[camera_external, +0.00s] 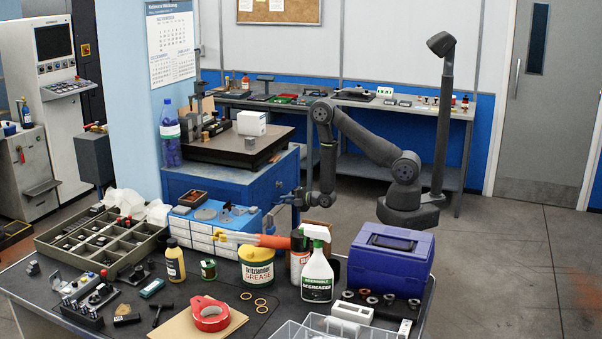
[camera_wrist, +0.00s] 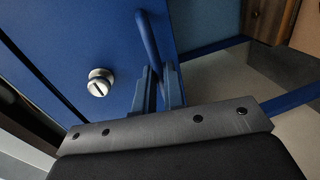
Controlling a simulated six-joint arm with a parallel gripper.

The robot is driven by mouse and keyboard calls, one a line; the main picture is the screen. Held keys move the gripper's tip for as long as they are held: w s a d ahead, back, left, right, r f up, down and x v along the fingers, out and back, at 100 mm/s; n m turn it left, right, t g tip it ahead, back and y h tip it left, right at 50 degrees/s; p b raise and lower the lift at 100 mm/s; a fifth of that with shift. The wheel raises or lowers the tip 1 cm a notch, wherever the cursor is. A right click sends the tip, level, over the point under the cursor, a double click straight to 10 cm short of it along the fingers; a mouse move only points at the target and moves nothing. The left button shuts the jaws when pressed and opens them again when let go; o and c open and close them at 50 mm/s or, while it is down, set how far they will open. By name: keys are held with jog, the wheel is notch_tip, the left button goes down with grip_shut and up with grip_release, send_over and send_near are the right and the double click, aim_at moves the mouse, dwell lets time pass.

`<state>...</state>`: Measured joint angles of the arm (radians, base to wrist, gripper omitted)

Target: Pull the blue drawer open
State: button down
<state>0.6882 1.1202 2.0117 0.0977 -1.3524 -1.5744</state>
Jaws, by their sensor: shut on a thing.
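The blue drawer is in the blue cabinet (camera_external: 205,186) under the dark surface plate; its front is seen at a steep angle in the external view. In the wrist view the blue drawer front (camera_wrist: 95,40) fills the upper left, with a round metal lock (camera_wrist: 100,82) and a blue bar handle (camera_wrist: 148,40). My gripper (camera_wrist: 158,88) is shut on the handle, whose lower end runs between the two fingers. In the external view my gripper (camera_external: 283,200) is beside the cabinet's right side, partly hidden by bench items. I cannot tell how far the drawer stands out.
A workbench in front holds a blue toolbox (camera_external: 391,258), a degreaser spray bottle (camera_external: 317,278), a grease tub (camera_external: 257,267) and a small blue-topped drawer unit (camera_external: 216,218). A rear bench (camera_external: 400,109) stands behind my arm. The floor (camera_external: 505,255) to the right is clear.

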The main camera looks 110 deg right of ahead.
jog(key=f+v, duration=0.1)
jog(key=v, duration=0.7)
jog(key=f+v, duration=0.2)
jog(key=v, duration=0.7)
jog(key=shift+s+a+f, duration=0.3)
jog(key=shift+s+a, duration=0.05)
jog(key=shift+s, duration=0.05)
jog(key=c, duration=1.5)
grip_release()
jog(key=shift+w+d, duration=0.1)
